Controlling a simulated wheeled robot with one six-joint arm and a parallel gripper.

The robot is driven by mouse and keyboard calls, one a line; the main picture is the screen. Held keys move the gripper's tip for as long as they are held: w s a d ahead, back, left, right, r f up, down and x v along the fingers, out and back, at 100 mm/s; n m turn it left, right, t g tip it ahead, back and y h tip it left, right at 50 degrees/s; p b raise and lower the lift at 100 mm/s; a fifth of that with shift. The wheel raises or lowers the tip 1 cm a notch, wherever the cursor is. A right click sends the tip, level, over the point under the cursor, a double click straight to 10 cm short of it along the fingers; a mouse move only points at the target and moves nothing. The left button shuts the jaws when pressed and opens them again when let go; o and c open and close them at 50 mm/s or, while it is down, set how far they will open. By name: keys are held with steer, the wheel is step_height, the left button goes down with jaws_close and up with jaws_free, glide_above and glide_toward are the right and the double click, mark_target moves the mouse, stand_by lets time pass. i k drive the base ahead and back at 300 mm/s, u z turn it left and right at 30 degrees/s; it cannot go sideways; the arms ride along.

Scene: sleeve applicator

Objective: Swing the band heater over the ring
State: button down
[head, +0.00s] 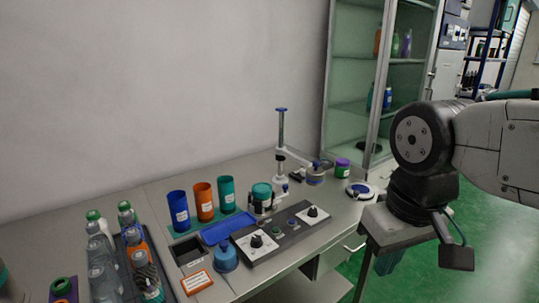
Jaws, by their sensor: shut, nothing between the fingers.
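A post with a blue cap (281,125) stands at the back of the bench. A swing arm reaches right from it, with what looks like the band heater (315,177) at its end, off to the right of the front fixture. A teal-topped piece (262,189) sits in that metal fixture behind the control panel; I cannot tell the ring itself apart there.
A control panel (283,232) with knobs lies at the bench front. Blue, orange (203,201) and teal cups stand left of the fixture. A blue tray (228,227) and a bottle rack (125,265) are further left. A glass cabinet (355,85) stands behind right.

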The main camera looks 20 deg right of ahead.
mark_target(315, 175)
steer(key=u, duration=1.1)
steer(key=i, duration=0.35)
steer(key=z, duration=1.6)
